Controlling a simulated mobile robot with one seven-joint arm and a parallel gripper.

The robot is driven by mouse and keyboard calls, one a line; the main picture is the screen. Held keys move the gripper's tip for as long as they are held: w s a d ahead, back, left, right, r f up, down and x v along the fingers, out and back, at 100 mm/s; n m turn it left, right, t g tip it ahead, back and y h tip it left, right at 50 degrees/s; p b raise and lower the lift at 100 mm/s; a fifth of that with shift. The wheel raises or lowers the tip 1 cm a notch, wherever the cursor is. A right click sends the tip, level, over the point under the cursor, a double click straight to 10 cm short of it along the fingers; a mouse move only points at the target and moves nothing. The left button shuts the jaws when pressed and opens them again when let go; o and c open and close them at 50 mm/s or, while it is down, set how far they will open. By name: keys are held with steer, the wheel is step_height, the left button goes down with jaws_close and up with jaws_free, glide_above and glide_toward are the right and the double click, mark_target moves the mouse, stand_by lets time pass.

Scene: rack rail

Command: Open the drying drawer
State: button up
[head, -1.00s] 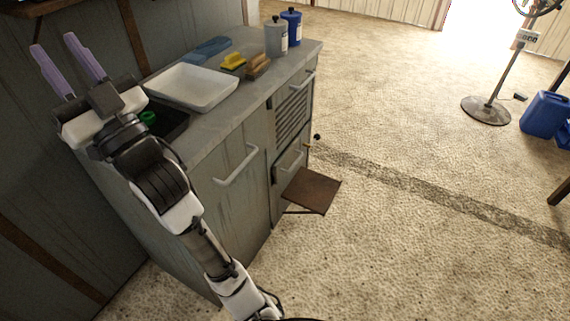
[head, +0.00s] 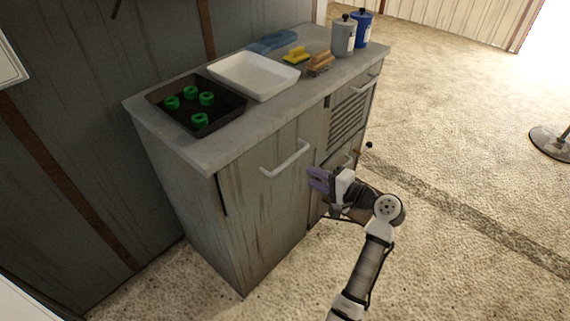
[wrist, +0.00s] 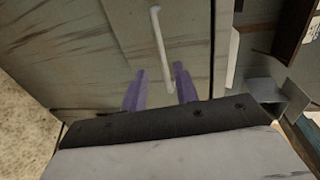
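The grey cabinet (head: 225,210) has a wide left front with a pale bar handle (head: 285,158). To its right is a slatted front (head: 347,122) with its own handle (head: 363,88) above the slats, and a lower front with a handle (head: 349,160). All these fronts look shut; I cannot tell which is the drying drawer. My gripper (head: 316,181) is in front of the cabinet, just right of and below the left handle. In the wrist view my gripper (wrist: 160,88) is open and empty, its purple fingers apart, with the bar handle (wrist: 160,45) ahead between them.
A fan base (head: 550,142) stands right. The floor between is clear.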

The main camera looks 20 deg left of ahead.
mark_target(285, 163)
steer(key=p+x, duration=0.1)
steer(key=x, duration=1)
steer(key=shift+w+a+p, duration=0.1)
steer(key=shift+a+p, duration=0.2)
steer(key=shift+p, duration=0.1)
steer(key=shift+c, duration=0.3)
jaws_close()
